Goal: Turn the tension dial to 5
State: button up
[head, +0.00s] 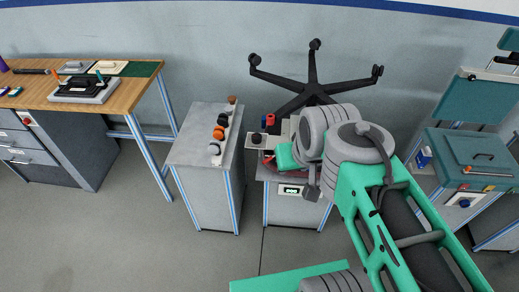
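No dial with readable numbers shows, so I cannot tell which knob is the tension dial. A round black knob (256,139) sits on a pale plate at the left of the middle test stand (293,213). A dark round knob (464,203) is on a white plate on the right-hand cabinet. My arm reaches from the lower right over the middle stand. My gripper (270,158) is at the stand's top, just right of and below the black knob, mostly hidden by my wrist. Its fingers are too small to read, and I see no contact with the knob.
A black five-legged chair base (312,87) is behind. A workbench (125,92) is far left, a teal machine (473,160) right.

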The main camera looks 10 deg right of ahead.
aim_at(256, 137)
jog(key=u, duration=0.4)
jog(key=i, duration=0.5)
jog(key=u, duration=0.55)
jog(key=i, duration=0.85)
jog(key=u, duration=0.15)
